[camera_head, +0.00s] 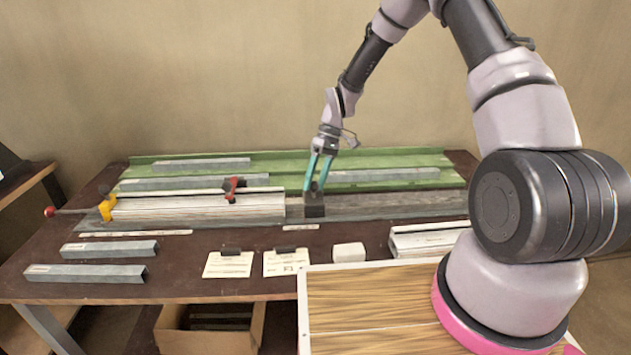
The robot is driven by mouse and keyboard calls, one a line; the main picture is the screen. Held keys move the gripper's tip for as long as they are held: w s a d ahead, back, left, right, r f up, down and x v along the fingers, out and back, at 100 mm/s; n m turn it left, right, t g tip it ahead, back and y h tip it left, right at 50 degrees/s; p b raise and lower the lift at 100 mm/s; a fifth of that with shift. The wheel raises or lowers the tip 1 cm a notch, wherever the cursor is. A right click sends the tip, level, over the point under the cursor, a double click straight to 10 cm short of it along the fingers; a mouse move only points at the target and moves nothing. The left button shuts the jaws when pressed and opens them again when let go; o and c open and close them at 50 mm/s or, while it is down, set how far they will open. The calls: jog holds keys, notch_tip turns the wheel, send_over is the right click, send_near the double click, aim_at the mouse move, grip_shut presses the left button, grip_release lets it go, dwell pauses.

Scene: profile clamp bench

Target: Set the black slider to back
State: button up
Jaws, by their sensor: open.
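The black slider (314,207) is a small dark block at the right end of the pale profile (210,206) on the bench, near the front edge of the green bed. My gripper (315,189) has teal fingers and points down right over the slider. The fingers are open, with a narrow gap between them, and the tips are at the slider's top. I cannot tell whether they touch it. The fingertips hide part of the slider's upper side.
A red clamp (232,188) and a yellow block (107,207) with a red-knobbed rod sit to the left. Grey channel pieces (85,273) lie at front left. Two paper cards (229,265), a white block (348,252) and pale profiles (430,241) lie along the front.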

grip_shut()
dwell(1.3)
